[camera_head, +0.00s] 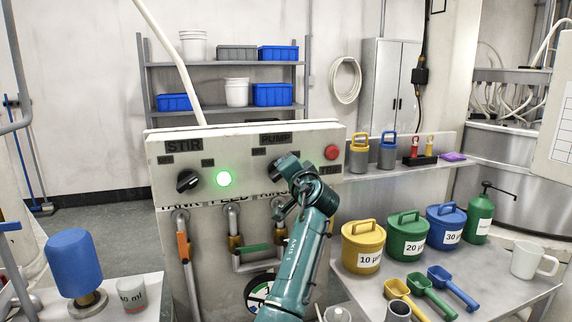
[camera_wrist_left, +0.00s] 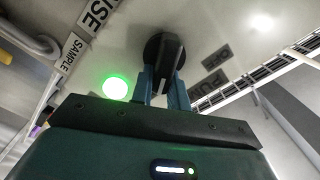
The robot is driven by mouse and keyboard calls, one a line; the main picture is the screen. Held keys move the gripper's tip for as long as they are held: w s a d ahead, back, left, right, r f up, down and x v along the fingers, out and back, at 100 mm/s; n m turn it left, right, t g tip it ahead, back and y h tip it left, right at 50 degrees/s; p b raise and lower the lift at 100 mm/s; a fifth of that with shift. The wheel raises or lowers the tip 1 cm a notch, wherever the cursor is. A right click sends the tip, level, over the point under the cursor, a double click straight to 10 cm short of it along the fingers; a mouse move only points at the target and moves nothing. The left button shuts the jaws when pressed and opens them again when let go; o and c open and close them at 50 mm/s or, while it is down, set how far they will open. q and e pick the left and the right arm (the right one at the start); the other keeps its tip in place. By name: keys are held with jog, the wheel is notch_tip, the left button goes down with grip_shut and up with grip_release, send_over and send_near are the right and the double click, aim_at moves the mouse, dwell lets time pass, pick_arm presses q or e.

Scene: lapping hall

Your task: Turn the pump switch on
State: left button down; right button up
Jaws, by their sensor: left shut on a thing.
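The grey-white control panel (camera_head: 200,150) carries a STIR switch on the left and a PUMP switch on the right. The pump switch (camera_head: 274,170) is a black rotary knob, mostly hidden by my gripper in the head view. In the left wrist view the black knob (camera_wrist_left: 168,48) stands between the fingers. My left gripper (camera_head: 288,178) is shut on this knob; its fingers (camera_wrist_left: 166,88) also show in the left wrist view. A green lamp (camera_head: 223,178) is lit left of the pump switch. The knob's exact pointing direction is hard to tell. My right gripper is not in view.
The black stir knob (camera_head: 188,181) and a red button (camera_head: 331,152) flank the area. Pipes with an orange-handled valve (camera_head: 184,247) run below. At right, a bench holds yellow (camera_head: 362,255), green (camera_head: 408,245) and blue (camera_head: 446,232) lidded tubs and scoops.

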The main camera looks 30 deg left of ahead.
pick_arm(q)
jog(key=shift+m, duration=0.6)
jog(key=c, duration=1.4)
grip_release()
jog(key=shift+o, duration=0.2)
jog(key=shift+f, duration=0.1)
